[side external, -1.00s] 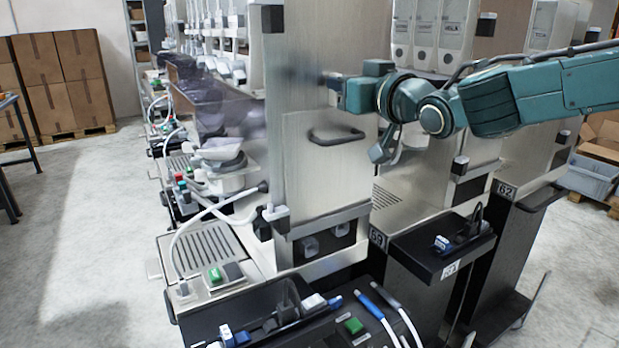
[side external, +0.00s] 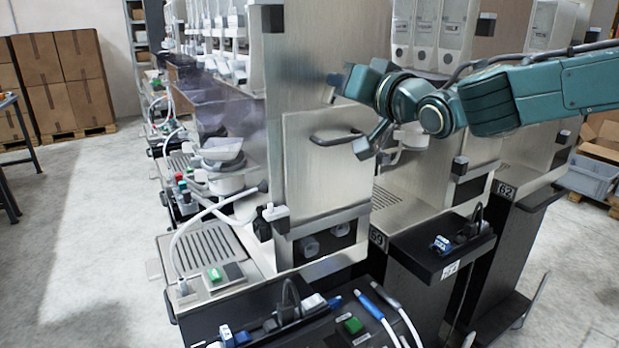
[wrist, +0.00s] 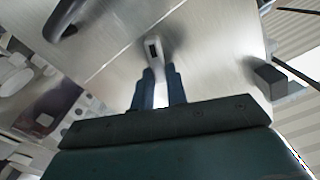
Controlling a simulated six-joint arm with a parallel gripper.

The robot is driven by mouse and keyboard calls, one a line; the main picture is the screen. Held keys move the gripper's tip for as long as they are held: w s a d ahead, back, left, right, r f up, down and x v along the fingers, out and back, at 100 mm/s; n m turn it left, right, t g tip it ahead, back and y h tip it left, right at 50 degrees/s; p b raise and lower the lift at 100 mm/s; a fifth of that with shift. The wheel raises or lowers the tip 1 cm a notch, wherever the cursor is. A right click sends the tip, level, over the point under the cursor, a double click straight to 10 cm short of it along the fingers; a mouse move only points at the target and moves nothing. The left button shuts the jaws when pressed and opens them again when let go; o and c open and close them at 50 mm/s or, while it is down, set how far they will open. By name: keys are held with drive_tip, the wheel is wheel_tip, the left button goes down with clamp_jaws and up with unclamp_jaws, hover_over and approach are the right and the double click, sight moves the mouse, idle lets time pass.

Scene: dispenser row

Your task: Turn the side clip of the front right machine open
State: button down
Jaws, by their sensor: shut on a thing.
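The front machine has a tall brushed-metal side panel (side external: 302,175) with a dark handle (side external: 336,138) on it. My gripper (side external: 334,82) is at the upper part of this panel in the side view, its body tilted. In the wrist view my gripper's two blue fingers (wrist: 157,88) are shut on the side clip (wrist: 153,50), a pale metal piece with a dark slot at its outer end. The clip stands out past the fingertips, against the panel. In the side view the clip is too small and covered to make out.
The handle shows at the upper left of the wrist view, and a dark block (wrist: 270,78) sticks out at the right. A drip tray (side external: 205,250) and a black tray with a green button (side external: 352,325) stand low in front. More machines stand behind.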

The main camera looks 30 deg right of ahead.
drive_tip(key=m, duration=1.3)
drive_tip(key=shift+a, duration=0.1)
drive_tip(key=shift+m, duration=0.3)
drive_tip(key=c, duration=1.4)
unclamp_jaws()
drive_tip(key=shift+r, duration=0.1)
drive_tip(key=s, duration=1.3)
drive_tip(key=shift+s, duration=0.4)
